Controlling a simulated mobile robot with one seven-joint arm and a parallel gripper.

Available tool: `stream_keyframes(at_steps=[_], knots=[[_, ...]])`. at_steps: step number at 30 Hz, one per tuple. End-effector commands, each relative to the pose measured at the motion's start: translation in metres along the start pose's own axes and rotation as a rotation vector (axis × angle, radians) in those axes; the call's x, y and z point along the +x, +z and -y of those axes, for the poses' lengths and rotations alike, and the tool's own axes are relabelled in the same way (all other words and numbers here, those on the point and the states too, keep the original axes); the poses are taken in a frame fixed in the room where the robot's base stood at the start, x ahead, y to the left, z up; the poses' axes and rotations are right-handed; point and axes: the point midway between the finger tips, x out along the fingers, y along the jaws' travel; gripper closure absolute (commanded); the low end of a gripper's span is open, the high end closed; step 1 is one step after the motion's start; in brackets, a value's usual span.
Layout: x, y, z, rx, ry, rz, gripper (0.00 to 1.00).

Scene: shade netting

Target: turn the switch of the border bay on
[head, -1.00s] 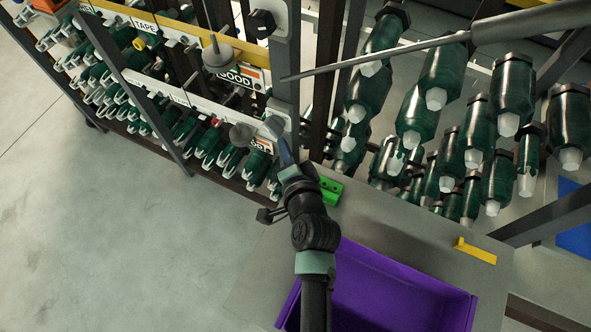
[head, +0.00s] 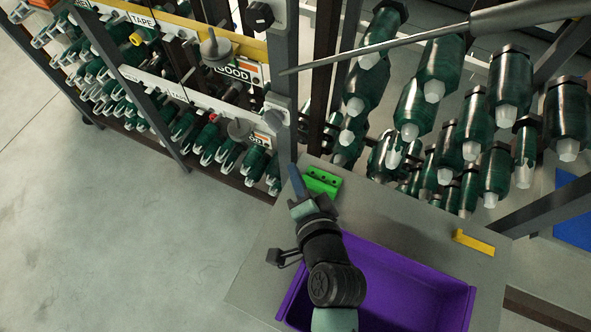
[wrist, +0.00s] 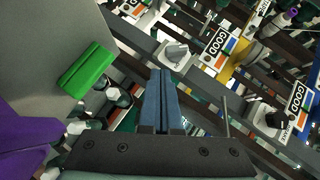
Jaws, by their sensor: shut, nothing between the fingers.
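Two rotary switches sit on the grey post: a dark knob (head: 259,16) on the upper part and a grey knob (head: 275,114) lower down. In the wrist view a pale grey knob (wrist: 175,53) stands just beyond the fingertips, and a dark knob (wrist: 273,121) is to the right. I cannot read clearly which one is labelled for the border bay, nor tell either setting surely. My gripper (head: 296,178) is shut and empty, its blue fingers (wrist: 161,78) pointing at the post, below and apart from the lower knob.
A green block (head: 322,182) lies on the grey bench right beside my fingers. A purple bin (head: 291,300) is under my arm. A long grey rod (head: 400,47) crosses the upper right before hanging green bobbins (head: 510,90). Racks of green spools stand left.

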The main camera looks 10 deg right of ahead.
Motion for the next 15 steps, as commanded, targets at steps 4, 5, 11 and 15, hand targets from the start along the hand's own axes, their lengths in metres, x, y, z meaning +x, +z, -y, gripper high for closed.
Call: stream_keyframes(at_steps=[4, 5, 11, 15], knots=[[-0.004, -0.008, 0.019, -0.038, 0.021, 0.005, 1.0], [-0.006, -0.011, 0.024, -0.053, 0.031, 0.006, 1.0], [-0.014, -0.03, 0.051, -0.139, 0.11, 0.003, 1.0], [-0.017, -0.038, 0.058, -0.172, 0.147, -0.006, 1.0]])
